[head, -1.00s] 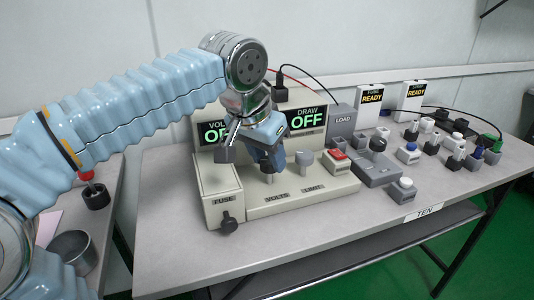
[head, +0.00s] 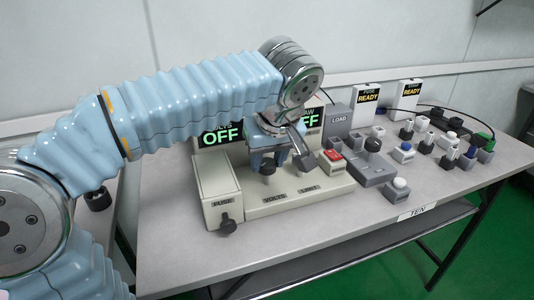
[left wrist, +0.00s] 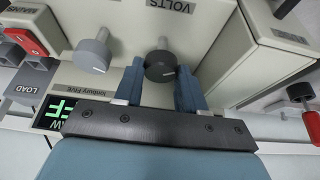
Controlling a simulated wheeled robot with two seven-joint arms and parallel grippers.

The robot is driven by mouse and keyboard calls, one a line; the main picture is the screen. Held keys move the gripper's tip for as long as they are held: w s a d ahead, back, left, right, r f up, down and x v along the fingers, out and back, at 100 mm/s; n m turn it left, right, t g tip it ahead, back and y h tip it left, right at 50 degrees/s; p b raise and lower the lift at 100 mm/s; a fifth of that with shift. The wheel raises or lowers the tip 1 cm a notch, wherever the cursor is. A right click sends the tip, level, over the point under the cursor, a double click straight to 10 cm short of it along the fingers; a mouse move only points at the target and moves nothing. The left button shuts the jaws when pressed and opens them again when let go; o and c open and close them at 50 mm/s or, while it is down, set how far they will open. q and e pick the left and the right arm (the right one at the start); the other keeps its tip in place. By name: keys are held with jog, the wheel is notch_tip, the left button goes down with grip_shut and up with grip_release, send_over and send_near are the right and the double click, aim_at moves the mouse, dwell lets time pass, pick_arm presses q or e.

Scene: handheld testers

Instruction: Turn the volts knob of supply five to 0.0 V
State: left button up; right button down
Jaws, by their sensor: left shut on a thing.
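The supply (head: 300,195) is a beige bench unit labelled VOLTS, LIMIT and FUSE; the label by the display in the left wrist view reads FIVE. Its volts knob (head: 267,169) is dark grey and round, and shows in the left wrist view (left wrist: 160,66) with a pale pointer mark. My left gripper (head: 269,160) is over it from above, its blue fingers (left wrist: 160,84) shut on either side of the knob. The volts display (head: 221,135) shows OFF. The draw display (head: 310,118) is partly hidden by my arm and shows the end of OFF.
The grey limit knob (left wrist: 92,55) stands beside the volts knob. A red rocker switch (head: 333,155) is to the right. A fuse knob (head: 228,223) is at the front left. A grey LOAD box (head: 340,120) and several small plugs are further right on the table (head: 180,250).

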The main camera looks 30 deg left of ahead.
pick_arm(q)
jog(key=n+g+p, duration=0.1)
jog(key=n, duration=0.2)
jog(key=n+g+y+p, duration=0.1)
jog(key=n, duration=0.2)
jog(key=shift+w+d+r, duration=0.1)
jog(key=shift+w, duration=0.1)
jog(key=n+g+p, duration=0.1)
jog(key=n+g, duration=0.1)
jog(key=n, duration=0.3)
jog(key=shift+w, duration=0.1)
jog(key=shift+n, duration=0.4)
jog(key=o, duration=1.1)
jog(key=shift+c, duration=0.2)
